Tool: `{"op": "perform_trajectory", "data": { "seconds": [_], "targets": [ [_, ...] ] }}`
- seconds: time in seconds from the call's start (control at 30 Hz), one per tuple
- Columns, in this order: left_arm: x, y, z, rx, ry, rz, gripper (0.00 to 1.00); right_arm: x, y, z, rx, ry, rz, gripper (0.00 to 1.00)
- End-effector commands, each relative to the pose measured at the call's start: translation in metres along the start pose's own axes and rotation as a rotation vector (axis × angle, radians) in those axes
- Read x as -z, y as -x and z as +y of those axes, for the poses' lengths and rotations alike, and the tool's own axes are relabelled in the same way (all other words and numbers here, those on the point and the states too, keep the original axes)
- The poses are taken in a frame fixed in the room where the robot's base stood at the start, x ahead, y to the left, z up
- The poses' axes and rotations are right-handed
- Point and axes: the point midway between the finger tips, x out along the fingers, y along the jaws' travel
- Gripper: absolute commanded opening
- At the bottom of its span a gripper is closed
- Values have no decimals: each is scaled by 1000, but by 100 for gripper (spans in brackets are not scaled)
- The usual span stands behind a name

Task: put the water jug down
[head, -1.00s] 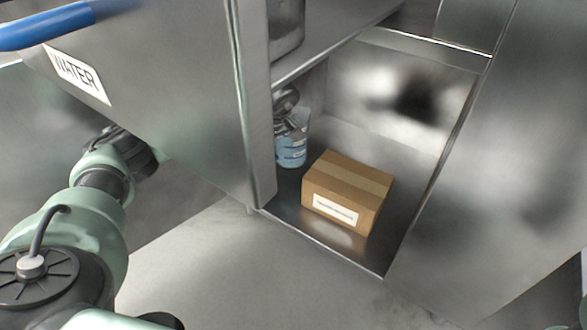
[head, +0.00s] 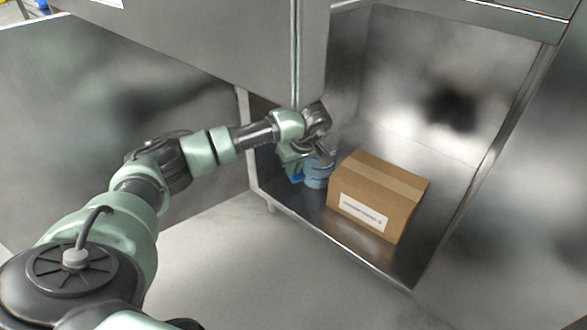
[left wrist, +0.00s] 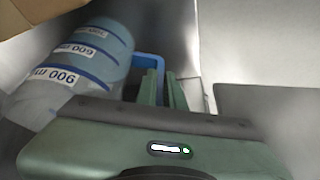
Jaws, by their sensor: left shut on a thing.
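The water jug (head: 318,174) is translucent blue and partly hidden behind my left wrist and gripper in the head view. It is inside the open steel compartment, left of a cardboard box. In the left wrist view the jug (left wrist: 80,65) shows dark blue bands, white volume labels and a blue handle (left wrist: 148,60). My left gripper (left wrist: 164,88) is shut on the handle, with its green fingers beside it. In the head view the gripper (head: 292,158) is mostly hidden by the wrist. I cannot tell whether the jug's base touches the compartment floor. My right gripper is not in view.
The cardboard box (head: 378,196) with a white label stands close to the jug's right. A steel panel (head: 210,45) overhangs my left arm. The compartment floor (head: 408,262) is bare in front and to the right of the box.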

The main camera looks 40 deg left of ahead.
Motion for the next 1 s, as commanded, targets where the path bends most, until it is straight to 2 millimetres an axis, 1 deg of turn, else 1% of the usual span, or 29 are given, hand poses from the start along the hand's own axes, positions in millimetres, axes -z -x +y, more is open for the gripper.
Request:
{"op": "perform_trajectory", "data": {
  "seconds": [0.03,0.1,0.13,0.5,0.57,0.67,0.8,1.0],
  "targets": [
    [0,0,0,-2,2,1,0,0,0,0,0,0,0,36],
    [0,-2,0,0,1,0,23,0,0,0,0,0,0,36],
    [0,-2,0,0,1,0,31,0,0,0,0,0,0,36],
    [1,1,0,0,1,0,31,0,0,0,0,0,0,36],
    [2,9,0,0,0,0,31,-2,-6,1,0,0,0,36],
    [3,27,0,-2,-1,1,31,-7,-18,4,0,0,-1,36],
    [4,60,0,-2,-2,2,31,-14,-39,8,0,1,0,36],
    [3,99,0,-1,-1,1,31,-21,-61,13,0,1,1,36]
  ]
}}
